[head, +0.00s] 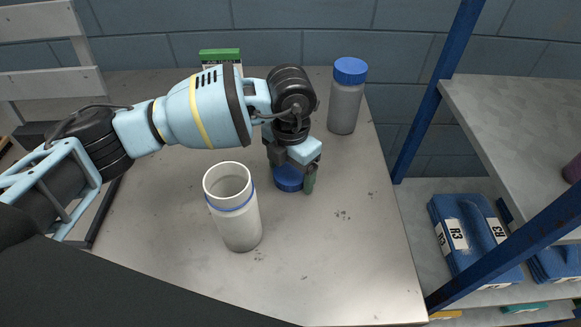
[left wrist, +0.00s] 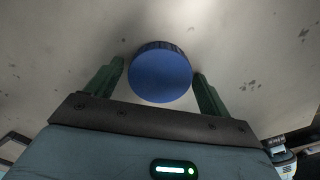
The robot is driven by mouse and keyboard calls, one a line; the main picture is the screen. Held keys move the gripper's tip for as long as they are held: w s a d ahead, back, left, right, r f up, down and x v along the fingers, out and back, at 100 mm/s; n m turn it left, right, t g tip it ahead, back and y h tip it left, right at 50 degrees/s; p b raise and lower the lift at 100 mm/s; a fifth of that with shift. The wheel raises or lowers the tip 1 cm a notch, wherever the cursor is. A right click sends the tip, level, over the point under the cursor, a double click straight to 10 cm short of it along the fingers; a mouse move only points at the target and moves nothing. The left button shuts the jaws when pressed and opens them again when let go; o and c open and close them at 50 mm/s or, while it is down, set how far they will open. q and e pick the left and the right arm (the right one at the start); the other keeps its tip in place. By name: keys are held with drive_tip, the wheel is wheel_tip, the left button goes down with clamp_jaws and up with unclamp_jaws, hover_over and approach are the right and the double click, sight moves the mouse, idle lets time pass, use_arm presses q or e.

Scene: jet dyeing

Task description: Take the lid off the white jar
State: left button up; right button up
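A white jar (head: 238,222) stands upright and open at the front of the table, with a thin blue band below its rim. A blue lid (head: 288,179) lies low at the table top behind it and to its right, top face up. My left gripper (head: 291,176) points down over this lid. In the left wrist view the blue lid (left wrist: 160,76) sits between the green fingertips (left wrist: 159,70), with a small gap on the left side, so the gripper looks open around it. Contact on the right side is unclear. My right gripper is in neither view.
A greyish-white jar (head: 345,105) with a blue lid on stands at the back right of the table (head: 350,250). A green-and-white box (head: 220,56) is behind my left arm. The table's front right is clear.

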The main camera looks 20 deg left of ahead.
sight(291, 173)
use_arm(q)
drive_tip(key=shift+o, duration=0.2)
drive_tip(key=shift+r, duration=0.15)
wheel_tip(291, 173, up, 12)
idle(0.5)
drive_tip(key=shift+s+d, duration=0.1)
